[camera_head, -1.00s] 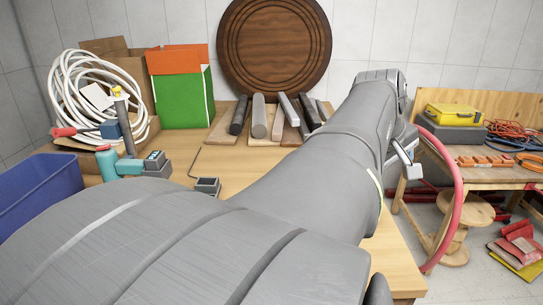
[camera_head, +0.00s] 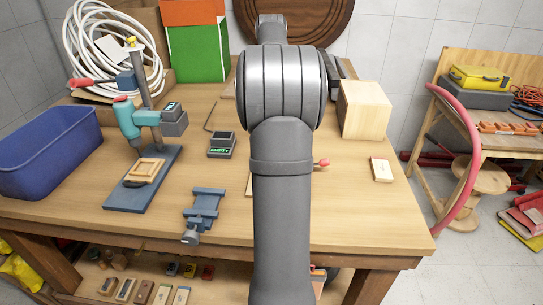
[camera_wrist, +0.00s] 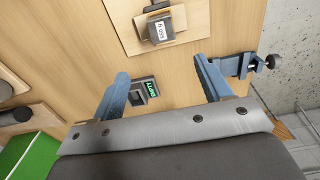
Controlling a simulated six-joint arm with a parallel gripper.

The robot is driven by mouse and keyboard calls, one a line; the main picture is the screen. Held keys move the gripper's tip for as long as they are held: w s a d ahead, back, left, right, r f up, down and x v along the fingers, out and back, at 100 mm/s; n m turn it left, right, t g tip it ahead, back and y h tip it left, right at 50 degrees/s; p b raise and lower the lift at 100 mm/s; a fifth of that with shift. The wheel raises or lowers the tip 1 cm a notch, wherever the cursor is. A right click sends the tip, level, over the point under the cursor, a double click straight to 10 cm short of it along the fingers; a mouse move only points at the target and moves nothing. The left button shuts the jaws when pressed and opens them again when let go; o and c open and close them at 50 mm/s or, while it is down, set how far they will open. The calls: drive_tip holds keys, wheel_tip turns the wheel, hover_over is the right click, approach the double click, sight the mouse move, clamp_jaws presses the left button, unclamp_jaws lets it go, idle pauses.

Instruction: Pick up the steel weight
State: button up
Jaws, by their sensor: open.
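The steel weight (camera_wrist: 159,28) is a small dark grey block with a white label, near the top of the wrist view. It stands on a pale wooden board (camera_wrist: 128,40). My gripper (camera_wrist: 162,68) is open, with its two blue-grey fingers apart and nothing between them. In the picture, the weight lies beyond the fingertips and above the gap between them, apart from both fingers. In the head view my arm covers the weight and the gripper; only a sliver of the board shows beside the arm.
A small device with a green display (camera_head: 221,150) sits left of my arm, and a blue vise (camera_head: 205,208) at the front edge. A drill press (camera_head: 140,120) and blue bin (camera_head: 45,150) stand left. A wooden block (camera_head: 365,110) stands right. The right front tabletop is mostly clear.

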wheel_tip(320, 180, down, 17)
drive_tip(key=shift+s+r, duration=0.15)
drive_tip(key=shift+r, duration=0.05)
idle(0.3)
drive_tip(key=c, duration=1.4)
drive_tip(key=shift+r, duration=0.1)
drive_tip(key=shift+c, duration=0.4)
drive_tip(key=shift+r, duration=0.1)
